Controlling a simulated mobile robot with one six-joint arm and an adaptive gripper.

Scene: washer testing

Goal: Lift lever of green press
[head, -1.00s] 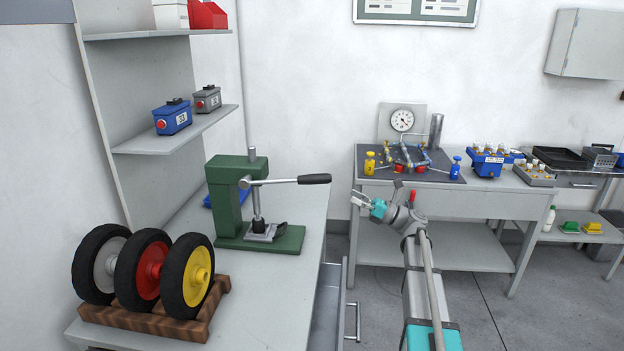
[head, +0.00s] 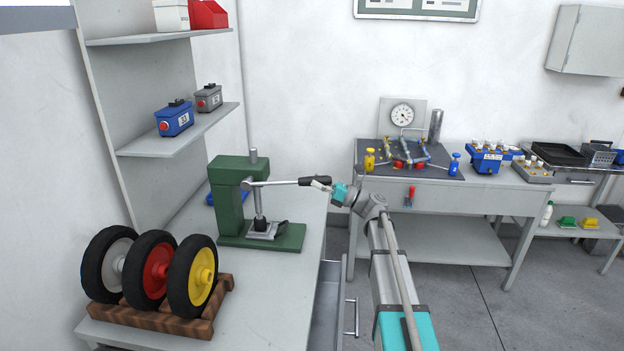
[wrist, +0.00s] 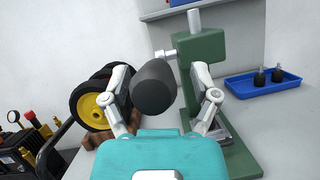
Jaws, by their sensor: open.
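The green press (head: 228,198) stands on the left bench, and it also shows in the wrist view (wrist: 203,58). Its lever (head: 274,182) sticks out to the right, about level, and ends in a black handle (head: 312,181). My gripper (head: 322,185) is at the handle's end. In the wrist view my gripper (wrist: 157,92) is open, with one finger on each side of the round black handle end (wrist: 154,86). Whether the fingers touch the handle cannot be told.
Three wheels (head: 150,270) on a wooden rack stand at the bench front. A blue tray (wrist: 262,84) lies beside the press. A drawer (head: 327,305) stands open below the bench edge. A shelf (head: 180,142) holds small boxes. Another table (head: 445,185) stands behind.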

